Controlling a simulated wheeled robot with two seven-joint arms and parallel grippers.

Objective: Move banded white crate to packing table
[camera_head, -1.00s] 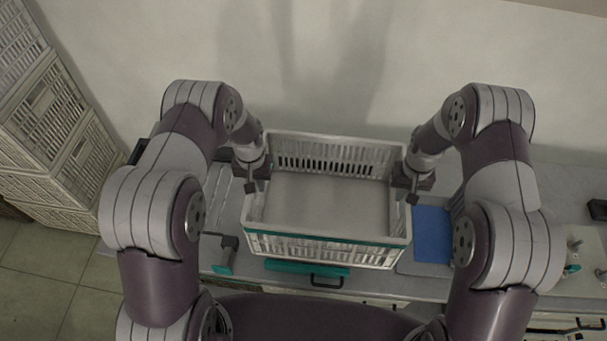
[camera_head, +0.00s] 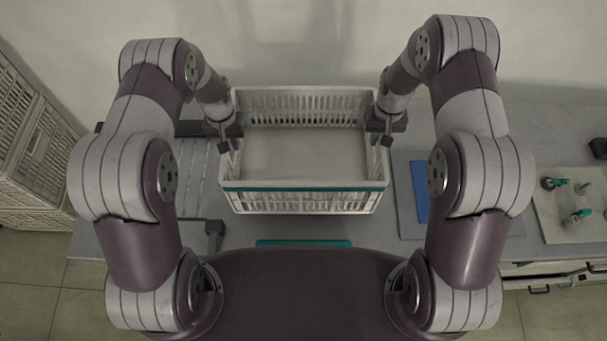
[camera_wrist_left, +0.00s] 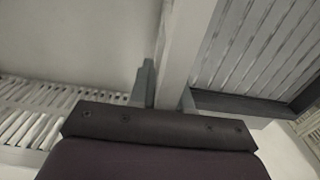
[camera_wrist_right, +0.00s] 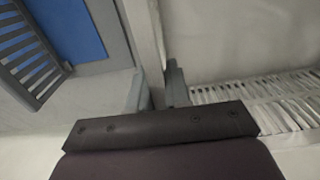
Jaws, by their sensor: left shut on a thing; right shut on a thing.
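The white crate with a teal band (camera_head: 303,188) is in the middle of the head view, empty, with slotted walls. My left gripper (camera_head: 225,130) is shut on its left rim, and my right gripper (camera_head: 387,125) is shut on its right rim. In the left wrist view the fingers (camera_wrist_left: 165,95) straddle the crate wall; in the right wrist view the fingers (camera_wrist_right: 157,90) do the same. The crate looks level and appears held above the grey worktop (camera_head: 240,232); its underside is hidden. I cannot make out which surface is the packing table.
A ribbed grey rack (camera_head: 196,180) lies left of the crate. A blue sheet (camera_head: 421,190) on a grey mat lies to its right. A board with small teal-handled fittings (camera_head: 575,205) is further right. White crates (camera_head: 30,150) are stacked at far left. A wall stands behind.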

